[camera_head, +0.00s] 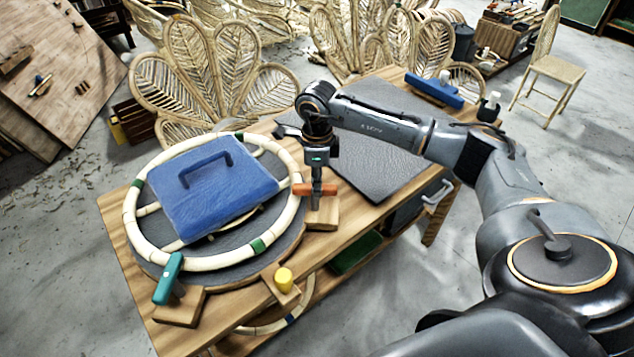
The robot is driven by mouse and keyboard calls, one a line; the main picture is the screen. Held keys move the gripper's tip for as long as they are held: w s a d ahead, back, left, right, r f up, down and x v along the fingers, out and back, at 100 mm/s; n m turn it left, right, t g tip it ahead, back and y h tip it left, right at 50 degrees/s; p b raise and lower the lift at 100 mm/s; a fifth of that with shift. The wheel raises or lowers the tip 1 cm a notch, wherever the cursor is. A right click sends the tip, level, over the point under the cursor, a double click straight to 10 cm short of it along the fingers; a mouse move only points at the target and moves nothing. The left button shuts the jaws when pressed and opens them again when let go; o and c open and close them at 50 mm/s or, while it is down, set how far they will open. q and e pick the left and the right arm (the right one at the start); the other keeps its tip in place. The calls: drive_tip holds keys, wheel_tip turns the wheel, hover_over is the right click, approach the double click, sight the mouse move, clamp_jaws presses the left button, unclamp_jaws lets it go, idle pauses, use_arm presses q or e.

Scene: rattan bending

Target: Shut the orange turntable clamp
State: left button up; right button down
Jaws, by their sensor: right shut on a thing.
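The orange turntable clamp (300,189) is at the right edge of the round turntable (293,238), above a wooden block (322,215). My right gripper (317,186) points down over it and is shut on its orange handle, which lies crosswise. The fingers cover the middle of the handle, and whether the clamp presses on the rattan ring (131,217) cannot be told. The pale ring lies on the turntable around a blue block with a handle (225,195). My left gripper is out of view.
A teal clamp (168,278) stands at the turntable's front left and a yellow knob (284,280) at its front. A dark grey mat (375,150) lies bare on the workbench behind my gripper. A blue tool (433,90) lies at the bench's far end.

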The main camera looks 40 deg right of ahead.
drive_tip(key=shift+m, duration=0.5)
drive_tip(key=c, duration=1.1)
unclamp_jaws()
wheel_tip(320, 180, up, 12)
drive_tip(key=shift+r, duration=0.1)
